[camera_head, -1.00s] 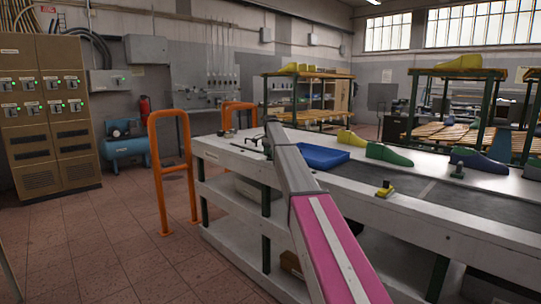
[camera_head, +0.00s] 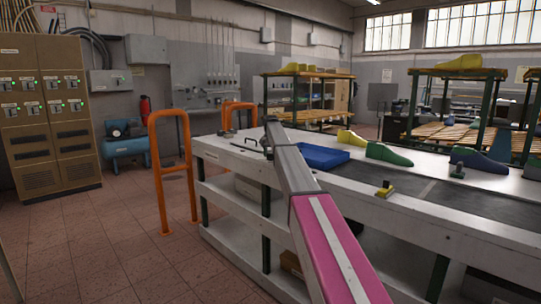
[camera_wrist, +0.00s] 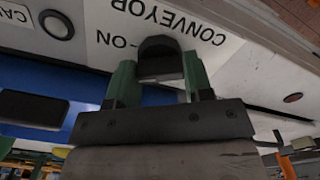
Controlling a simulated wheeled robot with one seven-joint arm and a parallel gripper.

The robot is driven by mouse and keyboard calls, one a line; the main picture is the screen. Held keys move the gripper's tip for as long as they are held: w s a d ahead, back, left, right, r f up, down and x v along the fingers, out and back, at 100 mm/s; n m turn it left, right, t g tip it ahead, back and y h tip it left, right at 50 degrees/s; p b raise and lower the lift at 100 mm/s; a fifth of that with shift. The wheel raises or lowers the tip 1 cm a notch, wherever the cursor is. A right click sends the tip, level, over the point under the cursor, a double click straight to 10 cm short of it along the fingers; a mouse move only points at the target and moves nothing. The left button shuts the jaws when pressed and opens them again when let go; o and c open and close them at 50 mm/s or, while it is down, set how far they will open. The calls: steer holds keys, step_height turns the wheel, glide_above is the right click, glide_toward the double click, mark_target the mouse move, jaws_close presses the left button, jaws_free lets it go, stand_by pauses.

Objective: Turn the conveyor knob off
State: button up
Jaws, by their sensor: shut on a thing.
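The conveyor knob (camera_wrist: 160,50) is dark and rounded, on a white panel lettered "CONVEYOR" in the wrist view. The lettering appears upside down, with "-ON" just left of the knob. My gripper (camera_wrist: 160,78) has its two green fingers on either side of the knob and is shut on it. The knob's pointer and exact angle cannot be made out. In the head view my arm reaches to the far left end of the white conveyor bench (camera_head: 222,152); the knob cannot be made out there.
A blue tray (camera_head: 322,157) lies on the bench near my arm. Green (camera_head: 388,154) and blue (camera_head: 478,160) shoe lasts stand along the belt (camera_head: 400,182). An orange rail (camera_head: 157,170) stands left of the bench, with open tiled floor around it.

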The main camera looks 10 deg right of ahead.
steer(key=n, duration=1.1)
steer(key=shift+n, duration=0.3)
stand_by(0.4)
steer(key=o, duration=0.9)
steer(key=shift+r, duration=0.1)
step_height(320, 180, up, 11)
steer(key=shift+f, duration=0.2)
